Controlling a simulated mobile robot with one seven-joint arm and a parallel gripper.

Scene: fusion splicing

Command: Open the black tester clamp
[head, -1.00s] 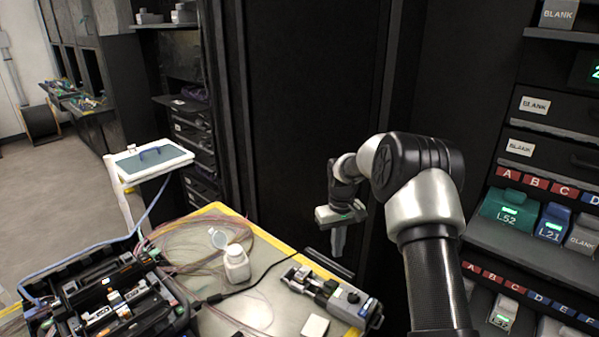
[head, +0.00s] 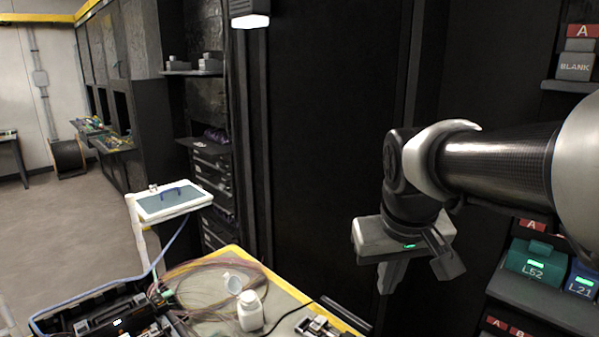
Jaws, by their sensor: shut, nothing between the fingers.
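Only the top of a small grey and black device (head: 318,325) shows at the bottom edge of the head view, on the worktable. It may be the tester; a black clamp on it cannot be made out, as most of the device is cut off by the frame. My gripper (head: 390,278) is in the air, above and to the right of the device, in front of the black cabinet. Its fingers point down, shut and empty, clear of the table.
The worktable (head: 356,317) has a yellow edge. A white bottle (head: 250,312), its open lid and loose fibres lie left of the device. An open black case (head: 80,312) is at lower left. A white-framed tray (head: 173,200) stands behind. Labelled rack modules (head: 535,262) are right.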

